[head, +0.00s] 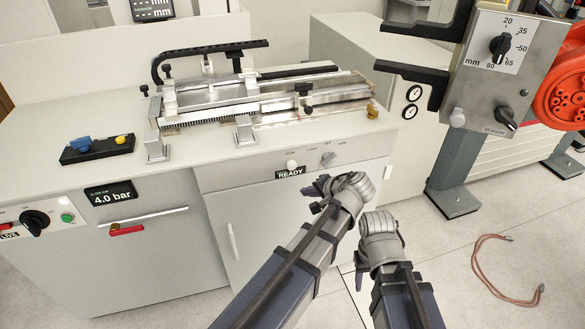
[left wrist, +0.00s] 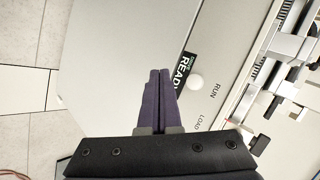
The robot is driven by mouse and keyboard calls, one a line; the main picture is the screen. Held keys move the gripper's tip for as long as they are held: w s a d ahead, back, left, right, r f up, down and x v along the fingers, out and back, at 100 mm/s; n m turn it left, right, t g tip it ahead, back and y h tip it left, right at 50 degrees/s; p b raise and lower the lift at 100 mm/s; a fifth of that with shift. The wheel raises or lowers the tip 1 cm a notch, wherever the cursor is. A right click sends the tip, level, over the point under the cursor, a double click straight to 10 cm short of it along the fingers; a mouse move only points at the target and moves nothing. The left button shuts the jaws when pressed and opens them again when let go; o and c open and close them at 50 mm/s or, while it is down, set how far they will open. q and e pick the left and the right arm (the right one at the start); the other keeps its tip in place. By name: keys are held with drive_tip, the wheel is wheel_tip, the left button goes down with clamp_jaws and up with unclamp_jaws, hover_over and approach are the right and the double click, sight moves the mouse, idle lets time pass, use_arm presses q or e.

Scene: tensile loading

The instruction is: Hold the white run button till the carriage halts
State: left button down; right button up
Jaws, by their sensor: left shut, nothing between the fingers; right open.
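The white run button (head: 292,165) is a small round knob on the sloped grey front panel, just above the READY display (head: 290,174). In the left wrist view the button (left wrist: 195,82) lies beside the word RUN. My left gripper (head: 313,188) is shut and empty, a little right of and below the button. Its fingertips (left wrist: 160,72) point toward the panel near the READY display and appear apart from the button. My right gripper (head: 358,272) is low, beside the left arm, open and mostly hidden by its wrist. The metal carriage assembly (head: 245,88) sits on the bench above.
A grey selector knob (head: 328,159) is right of the button. A black box with blue and yellow controls (head: 97,148) stands on the bench. A sensor panel on a post (head: 500,70) and a red reel (head: 562,92) are at right. A hose (head: 500,270) lies on the floor.

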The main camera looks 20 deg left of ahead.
sight(292, 166)
use_arm(q)
drive_tip(key=shift+a, duration=0.1)
drive_tip(key=w+a, duration=0.4)
drive_tip(key=w, duration=0.3)
drive_tip(key=shift+a, duration=0.4)
drive_tip(key=shift+w, duration=0.2)
idle(1.8)
drive_tip(key=shift+w+a, duration=0.25)
